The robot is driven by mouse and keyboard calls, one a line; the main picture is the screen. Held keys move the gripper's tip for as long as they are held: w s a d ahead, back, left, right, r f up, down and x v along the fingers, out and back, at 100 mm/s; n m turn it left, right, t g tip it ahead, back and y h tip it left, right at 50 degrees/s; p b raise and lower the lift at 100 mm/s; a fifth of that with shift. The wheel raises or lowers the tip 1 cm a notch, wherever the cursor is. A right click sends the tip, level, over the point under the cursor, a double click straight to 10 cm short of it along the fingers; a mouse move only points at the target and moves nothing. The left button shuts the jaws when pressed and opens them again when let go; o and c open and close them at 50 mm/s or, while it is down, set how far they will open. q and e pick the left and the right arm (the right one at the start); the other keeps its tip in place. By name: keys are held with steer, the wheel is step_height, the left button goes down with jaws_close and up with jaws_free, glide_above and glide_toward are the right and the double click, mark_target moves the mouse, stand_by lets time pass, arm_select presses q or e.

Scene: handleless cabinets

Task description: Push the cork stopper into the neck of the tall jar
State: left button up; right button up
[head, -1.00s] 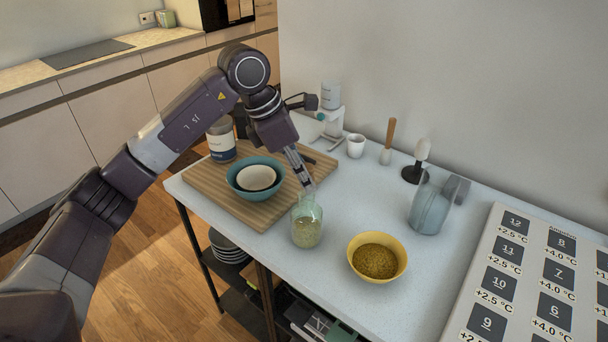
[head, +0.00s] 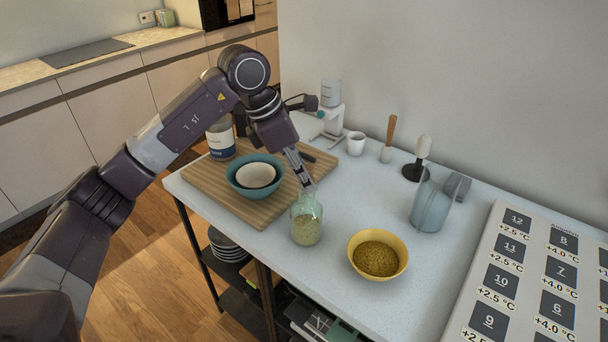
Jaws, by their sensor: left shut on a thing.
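The tall jar (head: 306,226) is clear greenish glass with a pale grainy filling. It stands upright on the light table, right of the cutting board. My left gripper (head: 308,186) points down directly over the jar's neck, with its fingertips at or just above the mouth. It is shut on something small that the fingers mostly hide. The cork stopper itself cannot be made out clearly; how far anything sits in the neck cannot be told. My right gripper is not in view.
A yellow bowl (head: 364,267) of grain stands right of the jar. A wooden board (head: 208,190) holds nested bowls (head: 240,188) and a labelled canister (head: 221,140).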

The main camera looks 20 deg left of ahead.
arm_select(q)
steer(key=shift+f+b, duration=0.55)
steer(key=shift+f, duration=0.25)
steer(key=o, duration=0.8)
steer(key=shift+s, duration=0.15)
steer(key=shift+c, duration=0.2)
steer(key=shift+o, duration=1.3)
steer(key=shift+f, duration=0.1)
steer(key=shift+r, duration=0.2)
steer(key=v, duration=1.1)
steer(key=shift+a+r, duration=0.25)
